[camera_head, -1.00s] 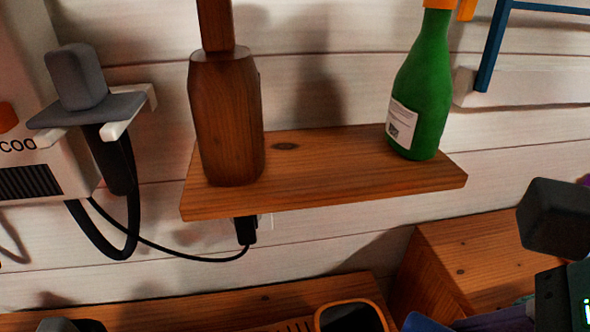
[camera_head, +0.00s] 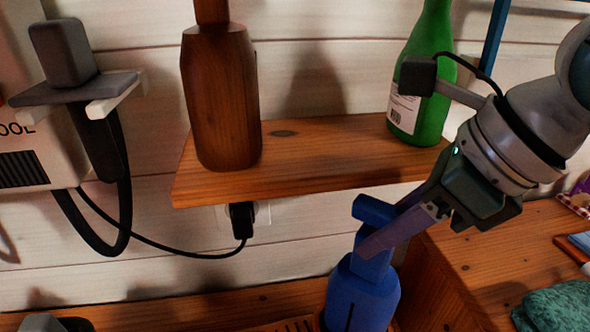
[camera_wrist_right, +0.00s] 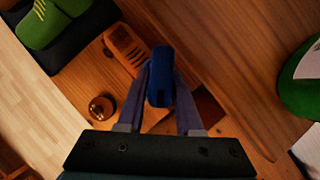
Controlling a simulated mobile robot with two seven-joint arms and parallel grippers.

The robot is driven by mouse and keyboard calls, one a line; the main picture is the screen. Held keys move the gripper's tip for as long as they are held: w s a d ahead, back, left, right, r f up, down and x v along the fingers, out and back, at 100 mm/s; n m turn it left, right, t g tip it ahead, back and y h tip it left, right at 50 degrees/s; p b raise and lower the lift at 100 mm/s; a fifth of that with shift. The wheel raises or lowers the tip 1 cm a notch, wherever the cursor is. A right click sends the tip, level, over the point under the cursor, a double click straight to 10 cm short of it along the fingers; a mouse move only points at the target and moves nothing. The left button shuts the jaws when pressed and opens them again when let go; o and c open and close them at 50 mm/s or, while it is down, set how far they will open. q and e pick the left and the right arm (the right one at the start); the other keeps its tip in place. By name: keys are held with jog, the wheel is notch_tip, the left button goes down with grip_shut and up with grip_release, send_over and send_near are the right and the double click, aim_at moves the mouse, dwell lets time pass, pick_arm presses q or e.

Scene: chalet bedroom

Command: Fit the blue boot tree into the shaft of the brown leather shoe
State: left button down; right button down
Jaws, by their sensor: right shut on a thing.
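The blue boot tree (camera_head: 362,292) is upright at the bottom of the head view, its lower end cut off by the frame edge. It also shows from above in the right wrist view (camera_wrist_right: 160,78). My right gripper (camera_head: 374,238) is shut on its narrow upper part. The brown leather shoe (camera_wrist_right: 127,48) lies below, its laced front showing beside the boot tree. Only a sliver of it (camera_head: 284,326) shows in the head view. The boot tree hides the shaft opening, so I cannot tell whether its lower end is inside. My left gripper is not in view.
A wooden shelf (camera_head: 310,160) with a brown wooden bottle-shaped thing (camera_head: 220,100) and a green bottle (camera_head: 430,65) is above. My right arm passes close in front of the green bottle. A wooden box (camera_head: 480,262) stands to the right. A green shoe (camera_wrist_right: 45,25) shows in the wrist view.

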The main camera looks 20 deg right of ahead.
jog(key=shift+w, duration=0.15)
jog(key=shift+f, duration=0.1)
jog(key=shift+f, duration=0.1)
jog(key=shift+f, duration=0.15)
jog(key=c, duration=0.6)
grip_release()
